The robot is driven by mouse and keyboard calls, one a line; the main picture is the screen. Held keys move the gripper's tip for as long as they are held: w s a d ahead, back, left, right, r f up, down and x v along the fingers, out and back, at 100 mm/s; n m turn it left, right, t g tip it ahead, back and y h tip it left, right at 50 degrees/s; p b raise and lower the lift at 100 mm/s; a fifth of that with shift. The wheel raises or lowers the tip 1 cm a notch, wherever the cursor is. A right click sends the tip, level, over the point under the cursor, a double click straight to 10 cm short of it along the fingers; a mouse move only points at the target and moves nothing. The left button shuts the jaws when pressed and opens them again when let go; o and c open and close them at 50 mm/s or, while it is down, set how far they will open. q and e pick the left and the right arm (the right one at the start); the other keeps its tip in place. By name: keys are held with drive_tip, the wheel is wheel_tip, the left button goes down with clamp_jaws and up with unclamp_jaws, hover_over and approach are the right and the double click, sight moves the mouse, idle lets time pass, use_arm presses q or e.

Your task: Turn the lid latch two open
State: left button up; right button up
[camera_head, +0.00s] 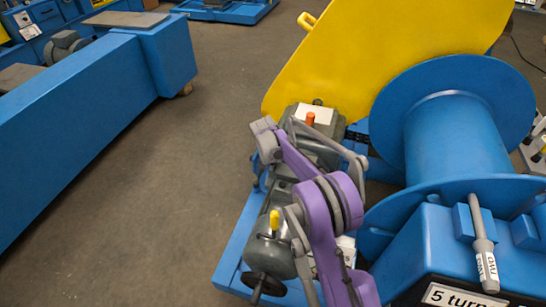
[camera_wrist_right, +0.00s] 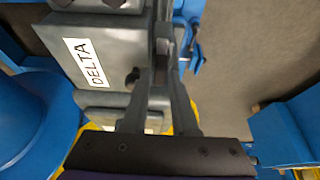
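The lid is probably the large yellow guard (camera_head: 375,55) standing tilted at the back in the head view. I cannot pick out latch two for certain. A blue clamp-like part (camera_wrist_right: 190,48) shows just right of my right gripper's fingers in the right wrist view. My right gripper (camera_wrist_right: 163,42) reaches over a grey housing with a DELTA label (camera_wrist_right: 84,62). Its fingers converge with a narrow gap; whether they grip anything is unclear. In the head view a purple and grey arm of mine covers much of the grey machinery, and its fingertips are hard to make out. My left gripper is out of view.
A big blue spool (camera_head: 455,135) stands right of the grey machinery. An orange knob (camera_head: 310,118), a yellow knob (camera_head: 275,220) and a dark handwheel (camera_head: 264,284) stick out nearby. A long blue bench (camera_head: 85,130) is at the left, with free floor between.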

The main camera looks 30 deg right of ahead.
drive_tip(key=shift+o, duration=1.4)
drive_tip(key=shift+r, duration=0.1)
drive_tip(key=p+v, duration=0.2)
drive_tip(key=v, duration=0.8)
drive_tip(key=shift+a+r, duration=0.15)
drive_tip(key=shift+r, duration=0.1)
drive_tip(key=shift+s, duration=0.1)
